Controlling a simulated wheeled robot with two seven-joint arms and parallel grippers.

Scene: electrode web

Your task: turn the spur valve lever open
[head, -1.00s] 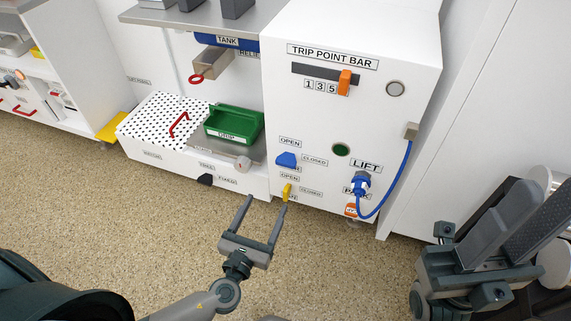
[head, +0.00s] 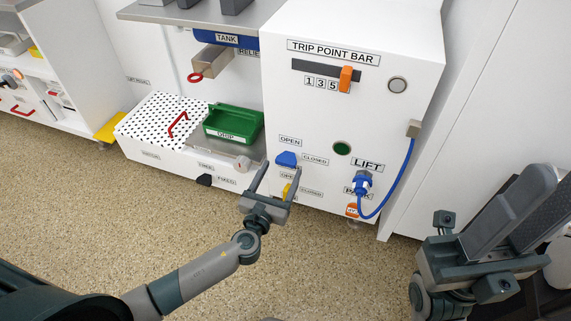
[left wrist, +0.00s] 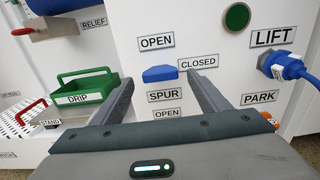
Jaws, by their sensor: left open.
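The spur valve lever is a blue handle (head: 286,158) on the white cabinet front, between OPEN and CLOSED labels. In the left wrist view the blue lever (left wrist: 160,73) sits above the SPUR label (left wrist: 164,96) and shows between my fingertips. My left gripper (head: 280,168) is open and empty, its fingers pointing at the panel just below the lever; whether they touch anything cannot be told. It also shows in the left wrist view (left wrist: 159,80). My right gripper (head: 528,185) is at the lower right, far from the lever; its jaw gap is unclear.
A yellow lever (head: 286,190) sits just below, partly behind my left gripper. A blue plug (head: 362,184) with a looping cable is to the right. The speckled floor in front is clear.

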